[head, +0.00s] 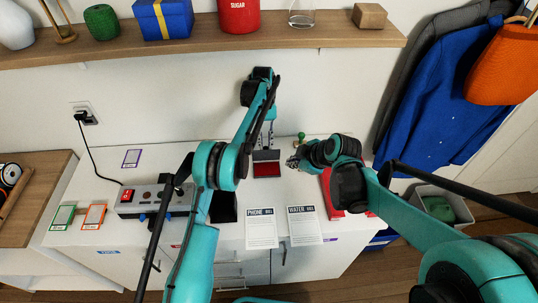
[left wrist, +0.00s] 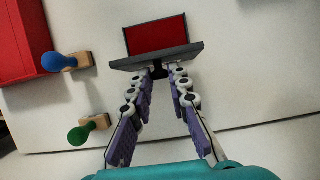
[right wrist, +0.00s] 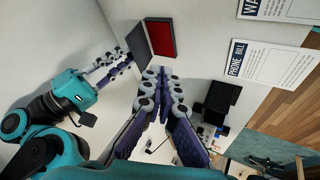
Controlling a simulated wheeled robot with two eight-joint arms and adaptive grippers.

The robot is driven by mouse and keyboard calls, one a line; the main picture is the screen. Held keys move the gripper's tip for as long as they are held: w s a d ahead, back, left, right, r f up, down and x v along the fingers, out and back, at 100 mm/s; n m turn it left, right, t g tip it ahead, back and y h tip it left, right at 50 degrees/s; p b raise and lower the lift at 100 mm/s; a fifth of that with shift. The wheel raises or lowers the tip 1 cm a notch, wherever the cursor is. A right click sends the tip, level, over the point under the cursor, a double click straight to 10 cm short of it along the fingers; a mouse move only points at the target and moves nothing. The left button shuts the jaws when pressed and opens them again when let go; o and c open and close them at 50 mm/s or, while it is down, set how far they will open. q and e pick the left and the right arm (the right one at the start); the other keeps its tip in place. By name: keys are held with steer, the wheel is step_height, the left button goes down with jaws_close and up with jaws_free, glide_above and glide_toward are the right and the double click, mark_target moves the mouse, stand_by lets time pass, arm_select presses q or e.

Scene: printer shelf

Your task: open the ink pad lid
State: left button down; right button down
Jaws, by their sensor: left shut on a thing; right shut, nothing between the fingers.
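The ink pad (head: 267,170) lies on the white cabinet top with its red surface exposed. Its dark grey lid (head: 266,155) is raised at the back edge. In the left wrist view the lid (left wrist: 160,58) stands between my fingers and the red pad (left wrist: 157,35). My left gripper (head: 268,145) is shut on the lid's small black tab (left wrist: 158,72). The right wrist view shows the red pad (right wrist: 160,38), the tilted lid (right wrist: 138,42) and my left gripper beside it. My right gripper (head: 293,162) is shut and empty, to the right of the pad, apart from it.
A stamp with a green handle (left wrist: 80,134) and one with a blue handle (left wrist: 62,62) stand near the lid. A red box (head: 329,183) lies to the right. A phone bill (head: 261,229) and water bill (head: 304,225) lie in front. A wall shelf (head: 200,52) hangs above.

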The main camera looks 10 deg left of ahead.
steer(key=w+a+f+n, duration=0.2)
steer(key=a+f, duration=0.1)
glide_toward(262, 157)
steer(key=s+f, duration=0.2)
steer(key=f, duration=0.1)
steer(key=shift+a+f+y, duration=0.15)
steer(key=shift+y, duration=0.25)
steer(key=w, duration=0.3)
steer(key=shift+a, duration=0.35)
steer(key=shift+w+a, duration=0.1)
steer(key=shift+w, duration=0.35)
